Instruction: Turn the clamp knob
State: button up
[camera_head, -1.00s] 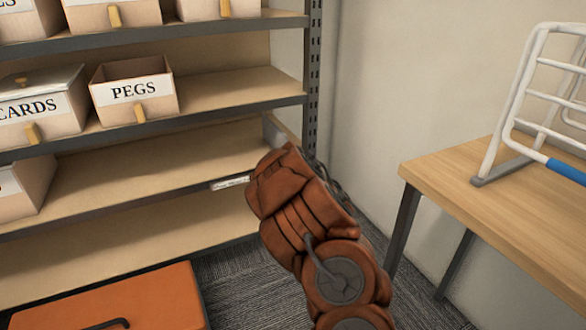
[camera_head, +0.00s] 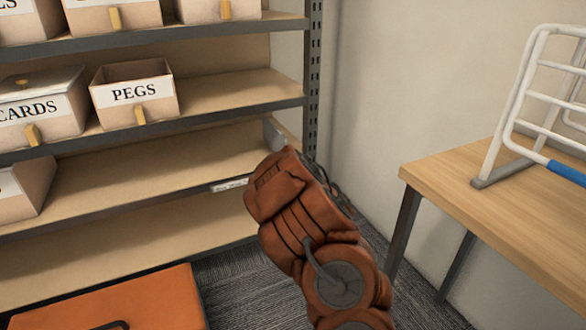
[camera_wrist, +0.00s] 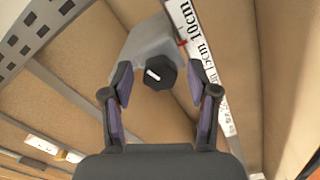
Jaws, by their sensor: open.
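The clamp knob (camera_wrist: 160,73) is a dark, faceted knob with a white mark on its face, seen in the wrist view. It sits at the end of a grey clamp body (camera_wrist: 150,48) beside a white ruler strip with centimetre marks (camera_wrist: 205,60). My gripper (camera_wrist: 163,92) is open, with one finger on each side of the knob and a gap on both sides. In the head view the grey clamp part (camera_head: 275,133) shows at the right end of a shelf. The knob is hidden there behind my orange arm.
Shelf boards and a slotted metal upright (camera_head: 314,80) are close around the arm. An open PEGS box (camera_head: 135,92) and a CARDS box (camera_head: 40,105) stand on the shelf above. A wooden table (camera_head: 500,205) with a white wire rack (camera_head: 520,95) is to the right.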

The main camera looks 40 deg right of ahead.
jog(key=v, duration=0.7)
jog(key=shift+s, duration=0.2)
jog(key=shift+a, duration=0.1)
dwell(0.8)
